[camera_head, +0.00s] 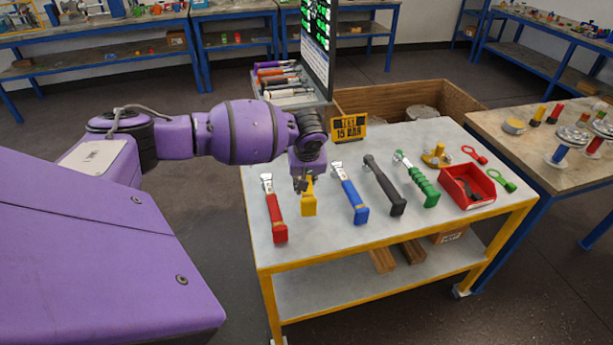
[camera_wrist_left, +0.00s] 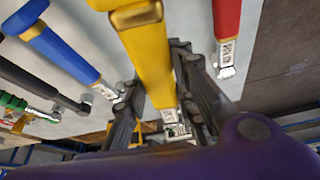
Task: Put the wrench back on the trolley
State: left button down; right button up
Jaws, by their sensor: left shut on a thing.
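The trolley (camera_head: 340,240) has a grey top with a yellow frame. My left gripper (camera_head: 303,184) is over its left part, shut on the yellow wrench (camera_head: 308,201). In the left wrist view the yellow wrench (camera_wrist_left: 148,50) lies between the fingers of the left gripper (camera_wrist_left: 157,68). Its handle points away from the wrist and its metal head is partly hidden by the fingers. I cannot tell whether it touches the trolley top. The wrench sits between the red wrench (camera_head: 275,217) and the blue wrench (camera_head: 350,195). My right gripper is not in view.
A black wrench (camera_head: 384,187) and a green wrench (camera_head: 416,181) lie farther right, then a red bin (camera_head: 467,186). A yellow sign (camera_head: 348,128) and a dark screen (camera_head: 318,45) stand behind. A workbench (camera_head: 500,122) is close on the right. The trolley's front strip is clear.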

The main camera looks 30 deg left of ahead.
pick_arm(q)
notch_tip(320, 180, down, 4)
jog(key=shift+f+b, duration=0.15)
jog(key=shift+b, duration=0.95)
jog(key=shift+f, duration=0.85)
jog(key=shift+w+f, duration=0.1)
jog(key=shift+f, duration=0.3)
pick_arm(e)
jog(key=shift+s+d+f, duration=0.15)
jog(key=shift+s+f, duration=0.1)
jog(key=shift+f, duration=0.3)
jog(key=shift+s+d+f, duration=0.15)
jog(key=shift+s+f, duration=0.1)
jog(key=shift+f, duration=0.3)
